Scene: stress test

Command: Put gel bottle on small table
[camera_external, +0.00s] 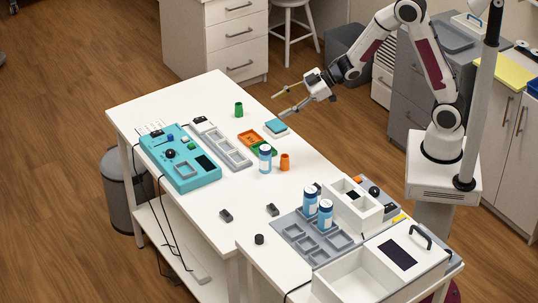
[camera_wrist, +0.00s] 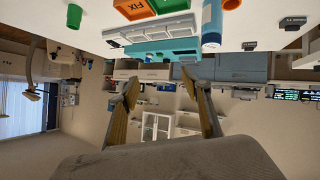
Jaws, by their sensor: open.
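A blue bottle with a white label and cap (camera_external: 265,160) stands upright on the long white table (camera_external: 180,102). It shows upside down at the top of the wrist view (camera_wrist: 212,24). Two similar bottles, one behind (camera_external: 310,201) and one in front (camera_external: 326,216), stand in a grey tray on the nearer white table (camera_external: 262,262). I cannot tell which bottle is the gel bottle. My gripper (camera_external: 279,104) is open and empty, up beyond the long table's far right edge, clear of every bottle. Its spread fingers show in the wrist view (camera_wrist: 158,84).
Beside the standing bottle are an orange cup (camera_external: 285,162), orange and green trays (camera_external: 250,138) and a grey compartment tray (camera_external: 228,150). A teal control box (camera_external: 180,160) and green cup (camera_external: 239,109) are farther left. A white open box (camera_external: 352,280) occupies the nearer table.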

